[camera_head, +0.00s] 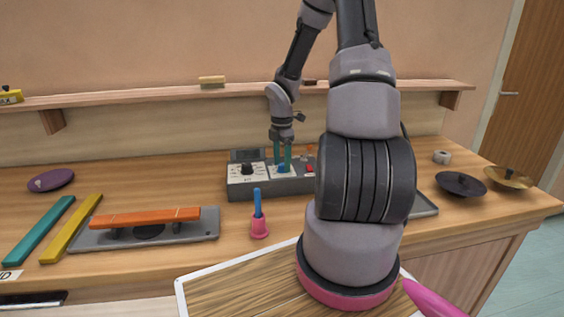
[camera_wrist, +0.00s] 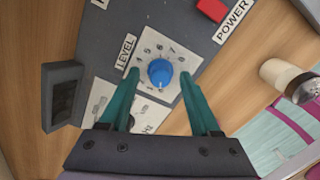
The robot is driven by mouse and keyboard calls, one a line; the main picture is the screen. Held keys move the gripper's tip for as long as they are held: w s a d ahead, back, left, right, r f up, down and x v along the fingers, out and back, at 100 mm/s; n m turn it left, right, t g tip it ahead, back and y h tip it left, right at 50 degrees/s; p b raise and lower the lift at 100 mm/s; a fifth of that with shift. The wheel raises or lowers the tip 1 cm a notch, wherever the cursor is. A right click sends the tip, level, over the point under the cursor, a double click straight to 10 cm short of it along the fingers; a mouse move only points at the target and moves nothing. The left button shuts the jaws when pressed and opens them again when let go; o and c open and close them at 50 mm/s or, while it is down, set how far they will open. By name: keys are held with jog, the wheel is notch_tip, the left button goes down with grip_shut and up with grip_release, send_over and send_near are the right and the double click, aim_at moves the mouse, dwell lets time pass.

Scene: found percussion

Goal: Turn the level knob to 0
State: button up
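The level knob (camera_wrist: 160,73) is a blue round knob on a white square dial plate with numbers around it, beside the "LEVEL" label (camera_wrist: 125,51). Its pointer is too small to read. In the head view the knob (camera_head: 283,168) sits on the grey control box (camera_head: 262,188). My gripper (camera_head: 282,160) points down at it. In the wrist view the teal fingers of my gripper (camera_wrist: 160,76) are open, one on each side of the knob, with a visible gap on both sides. Nothing is held.
A black knob (camera_head: 247,168) on its own dial is left of the level knob, and a red power button (camera_head: 310,169) is right of it. A pink cup with a blue stick (camera_head: 259,228) stands in front. An orange bar (camera_head: 146,217) lies left. My arm hides the box's right part.

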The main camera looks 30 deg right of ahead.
notch_tip(320, 180, up, 11)
dwell(0.5)
dwell(0.4)
notch_tip(320, 180, up, 9)
jog(key=m+t+h, duration=0.1)
jog(key=m, duration=0.6)
send_over(282, 165)
jog(key=s+a, duration=0.4)
jog(key=s+a+r+m+t+y, duration=0.3)
jog(key=s+a+r+m+t, duration=0.3)
jog(key=s+a+r+m, duration=0.3)
jog(key=s+r+m, duration=0.4)
jog(key=s+m, duration=0.3)
jog(key=shift+a+r+m, duration=0.2)
jog(key=shift+r+m, duration=0.1)
jog(key=shift+r, duration=0.05)
